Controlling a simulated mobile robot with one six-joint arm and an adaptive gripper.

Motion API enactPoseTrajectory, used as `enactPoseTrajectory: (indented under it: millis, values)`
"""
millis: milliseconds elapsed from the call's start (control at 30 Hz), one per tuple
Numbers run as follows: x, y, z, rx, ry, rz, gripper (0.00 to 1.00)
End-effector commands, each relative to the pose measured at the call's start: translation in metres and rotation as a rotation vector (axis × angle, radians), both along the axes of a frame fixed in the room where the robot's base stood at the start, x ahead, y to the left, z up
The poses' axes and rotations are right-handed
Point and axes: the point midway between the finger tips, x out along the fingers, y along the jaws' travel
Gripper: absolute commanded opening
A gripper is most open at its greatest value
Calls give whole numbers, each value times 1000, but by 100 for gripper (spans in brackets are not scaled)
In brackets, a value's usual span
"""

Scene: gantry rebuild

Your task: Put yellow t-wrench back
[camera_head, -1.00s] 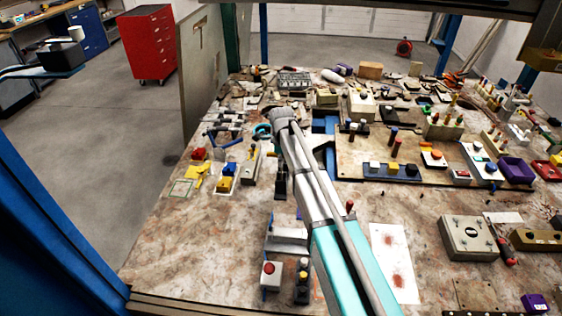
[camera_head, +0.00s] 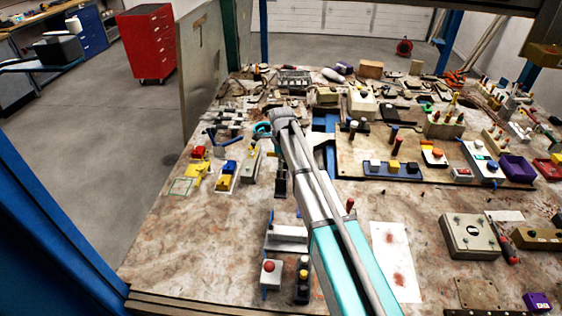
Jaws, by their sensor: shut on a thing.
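My arm reaches from the bottom of the head view up to the middle of the bench. Its far end, a grey joint with a teal ring (camera_head: 262,130) beside it, is over the left-centre of the bench. My gripper's fingers cannot be made out; the arm hides that area. A yellow piece (camera_head: 198,181) lies left of the arm, close to a green-outlined square (camera_head: 182,187) on the bench. It is too small to tell whether it is the yellow t-wrench. No other clear t-wrench shape shows.
The worn bench (camera_head: 180,240) is crowded at the back and right with boxes and tools. Left of the arm stand small blocks with red, blue and yellow tops. A red-button box (camera_head: 270,273) stands near the front. The front left is bare.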

Motion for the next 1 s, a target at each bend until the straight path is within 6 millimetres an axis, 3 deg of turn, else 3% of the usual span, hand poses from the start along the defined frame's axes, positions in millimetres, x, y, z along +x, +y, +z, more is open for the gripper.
enactPoseTrajectory:
  millis: [400,433,633,1000]
  values:
    - [0,0,-2,0,0,0,0]
    - [0,0,-2,0,0,0,18]
    - [0,0,-2,0,0,0,54]
    - [0,0,-2,0,0,0,54]
